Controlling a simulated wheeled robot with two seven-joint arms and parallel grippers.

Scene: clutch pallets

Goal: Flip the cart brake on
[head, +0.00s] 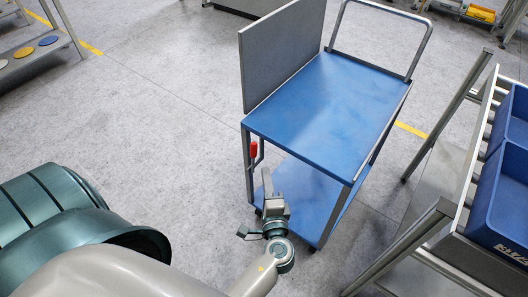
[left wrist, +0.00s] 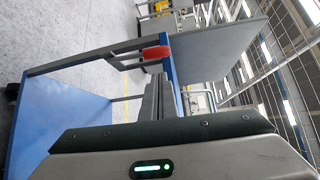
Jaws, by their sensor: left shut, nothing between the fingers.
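The cart (head: 320,112) has a blue top deck, a blue lower shelf (head: 300,198) and grey posts. Its brake lever has a red handle (head: 253,150) beside the near left post, pointing up in the head view. The red handle also shows in the left wrist view (left wrist: 155,53), just beyond the fingertips. My left gripper (head: 267,174) is shut and empty, in front of the cart's near end, slightly right of and below the handle. In the left wrist view its fingers (left wrist: 159,85) appear apart from the handle. My right gripper is not in view.
A grey panel (head: 281,52) stands along the cart's left side, and a push handle (head: 382,4) rises at its far end. A rack with blue bins (head: 502,200) stands close on the right. The floor left of the cart is clear.

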